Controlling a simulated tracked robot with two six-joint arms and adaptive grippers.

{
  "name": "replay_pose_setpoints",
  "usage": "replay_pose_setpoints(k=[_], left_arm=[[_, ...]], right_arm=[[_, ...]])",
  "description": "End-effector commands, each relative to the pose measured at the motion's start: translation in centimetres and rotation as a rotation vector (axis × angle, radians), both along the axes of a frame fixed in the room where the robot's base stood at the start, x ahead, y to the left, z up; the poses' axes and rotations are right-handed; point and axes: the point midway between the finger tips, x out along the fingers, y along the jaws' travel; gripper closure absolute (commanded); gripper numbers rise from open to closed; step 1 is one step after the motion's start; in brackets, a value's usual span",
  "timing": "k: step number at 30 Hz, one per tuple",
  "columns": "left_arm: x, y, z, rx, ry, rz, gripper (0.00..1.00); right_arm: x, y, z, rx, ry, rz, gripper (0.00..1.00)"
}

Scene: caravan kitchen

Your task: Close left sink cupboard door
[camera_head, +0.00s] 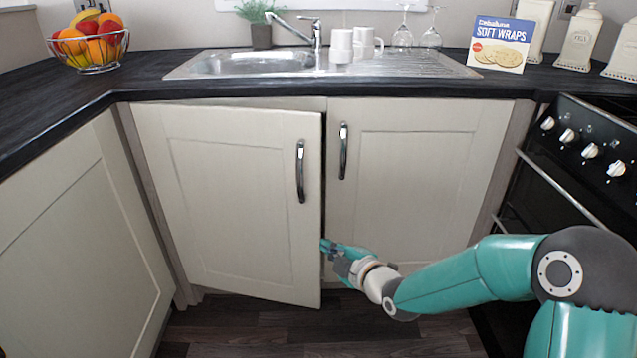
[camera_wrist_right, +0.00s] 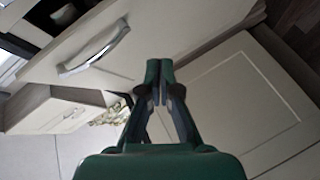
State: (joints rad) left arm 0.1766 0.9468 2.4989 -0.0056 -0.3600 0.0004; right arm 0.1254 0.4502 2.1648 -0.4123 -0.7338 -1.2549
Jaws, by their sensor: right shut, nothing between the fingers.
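The left sink cupboard door (camera_head: 235,190) is cream with a curved metal handle (camera_head: 300,172). It stands slightly ajar, its handle-side edge forward of the right door (camera_head: 418,180), with a dark gap at that edge. My right gripper (camera_head: 326,246) is shut and empty, low at the left door's free edge; I cannot tell whether it touches. In the right wrist view the closed fingers (camera_wrist_right: 159,72) point at cream panels, with a metal handle (camera_wrist_right: 94,52) to the left. My left gripper is not in view.
The dark worktop (camera_head: 130,92) runs above the doors, with a sink (camera_head: 255,64), mugs (camera_head: 352,44) and a fruit bowl (camera_head: 90,48) on it. A black oven (camera_head: 560,160) stands at the right. The wooden floor (camera_head: 240,325) in front is clear.

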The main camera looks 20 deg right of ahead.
Motion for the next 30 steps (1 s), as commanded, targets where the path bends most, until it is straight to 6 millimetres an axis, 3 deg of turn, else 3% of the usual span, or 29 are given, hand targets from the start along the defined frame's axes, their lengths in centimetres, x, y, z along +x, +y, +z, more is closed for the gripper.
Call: replay_pose_setpoints(k=[1, 3, 7, 14, 26, 30], left_arm=[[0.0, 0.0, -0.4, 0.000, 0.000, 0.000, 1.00], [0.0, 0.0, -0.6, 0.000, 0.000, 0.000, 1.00], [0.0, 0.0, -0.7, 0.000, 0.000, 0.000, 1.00], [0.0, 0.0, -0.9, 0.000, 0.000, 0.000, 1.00], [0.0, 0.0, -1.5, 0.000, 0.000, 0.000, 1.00], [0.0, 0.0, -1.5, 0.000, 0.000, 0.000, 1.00]], right_arm=[[0.7, -0.7, 3.2, -0.099, -0.115, 0.021, 1.00], [1.2, -1.2, 6.7, -0.221, -0.236, 0.044, 1.00], [1.6, -1.5, 10.2, -0.348, -0.356, 0.060, 1.00], [3.7, -0.9, 10.7, -0.373, -0.378, 0.063, 1.00], [11.3, 1.2, 10.6, -0.370, -0.374, 0.063, 1.00], [13.0, 0.0, 10.6, -0.371, -0.373, 0.060, 1.00]])
